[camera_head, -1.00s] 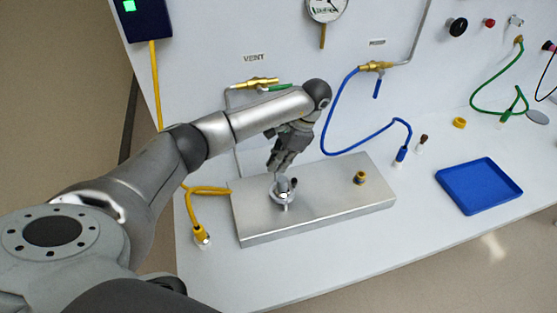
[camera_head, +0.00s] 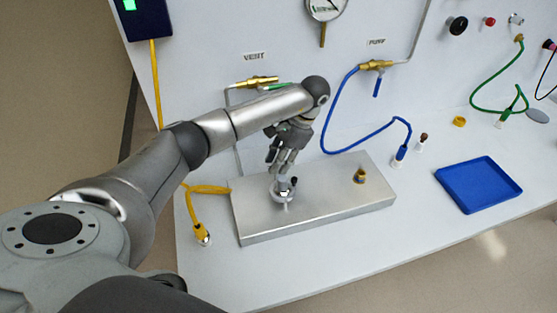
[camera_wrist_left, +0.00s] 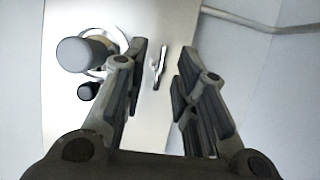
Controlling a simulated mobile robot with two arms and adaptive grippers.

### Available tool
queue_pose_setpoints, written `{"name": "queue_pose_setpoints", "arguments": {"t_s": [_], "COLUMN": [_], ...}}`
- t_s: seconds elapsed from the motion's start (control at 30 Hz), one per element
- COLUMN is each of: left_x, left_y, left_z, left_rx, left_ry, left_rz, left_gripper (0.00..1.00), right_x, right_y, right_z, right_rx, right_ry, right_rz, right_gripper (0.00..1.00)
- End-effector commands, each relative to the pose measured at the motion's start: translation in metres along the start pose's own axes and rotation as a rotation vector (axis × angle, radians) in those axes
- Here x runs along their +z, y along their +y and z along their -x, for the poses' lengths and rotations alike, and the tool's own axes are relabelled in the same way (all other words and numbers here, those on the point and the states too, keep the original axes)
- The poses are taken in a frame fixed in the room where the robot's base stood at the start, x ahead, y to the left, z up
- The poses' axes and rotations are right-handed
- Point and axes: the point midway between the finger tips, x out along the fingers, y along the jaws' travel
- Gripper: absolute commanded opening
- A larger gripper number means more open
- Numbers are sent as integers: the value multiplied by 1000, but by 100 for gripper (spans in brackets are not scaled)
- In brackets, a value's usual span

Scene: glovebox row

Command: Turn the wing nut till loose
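My left gripper (camera_head: 281,170) points down just above a round metal fitting (camera_head: 283,190) on the left part of the metal plate. The fitting carries a grey cylinder and a small dark knob (camera_head: 294,181). In the left wrist view my left gripper (camera_wrist_left: 160,88) is open, with nothing between its fingertips. A small silver piece (camera_wrist_left: 158,68), perhaps a wing of the wing nut, shows beyond the gap between the fingers. The grey cylinder (camera_wrist_left: 82,54) and dark knob (camera_wrist_left: 87,91) lie left of the fingers. The wing nut's exact shape is too small to tell. My right gripper is not in view.
The metal plate (camera_head: 325,205) also bears a small brass fitting (camera_head: 360,175). A yellow hose (camera_head: 190,210) stands left, a blue hose (camera_head: 348,148) behind. The panel wall rises close behind the gripper.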

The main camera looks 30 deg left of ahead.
Motion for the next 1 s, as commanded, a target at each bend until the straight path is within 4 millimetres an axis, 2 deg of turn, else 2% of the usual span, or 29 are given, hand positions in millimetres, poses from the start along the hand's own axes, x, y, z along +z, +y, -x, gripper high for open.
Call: {"name": "queue_pose_setpoints", "arguments": {"t_s": [0.23,0.37,0.8,1.0], "left_x": [0,0,0,0], "left_y": [0,-1,-1,0], "left_z": [1,10,81,108], "left_rx": [0,-2,-4,-2], "left_ry": [-1,1,2,0], "left_rz": [-1,-2,0,-1], "left_gripper": [27,27,27,27], "right_x": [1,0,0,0], "right_y": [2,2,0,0], "right_z": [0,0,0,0], "right_rx": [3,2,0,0], "right_ry": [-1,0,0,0], "right_rz": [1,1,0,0], "right_gripper": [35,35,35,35]}}
